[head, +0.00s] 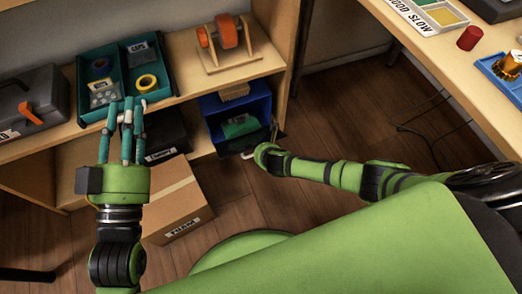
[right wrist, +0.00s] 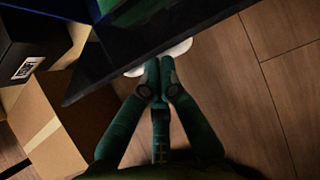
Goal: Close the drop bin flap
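The drop bin (head: 265,106) is a blue box on the lower shelf, open towards me, with a green item (head: 240,126) inside. Its dark flap (right wrist: 120,45) crosses the top of the right wrist view, standing out from the bin. A white handle (right wrist: 181,47) is on the flap's edge; part of it also shows in the head view (head: 248,155). My right gripper (right wrist: 158,65) has its fingertips together at the middle of the handle, hiding that part. My left gripper (head: 126,106) is open and empty, its fingers spread in front of the shelf.
A cardboard box (head: 180,205) stands on the floor left of the bin, with a black box (head: 165,135) behind it. A teal tray (head: 120,75), a grey toolbox (head: 30,100) and a wooden reel stand (head: 230,50) sit on the shelf above. Floor right of the bin is clear.

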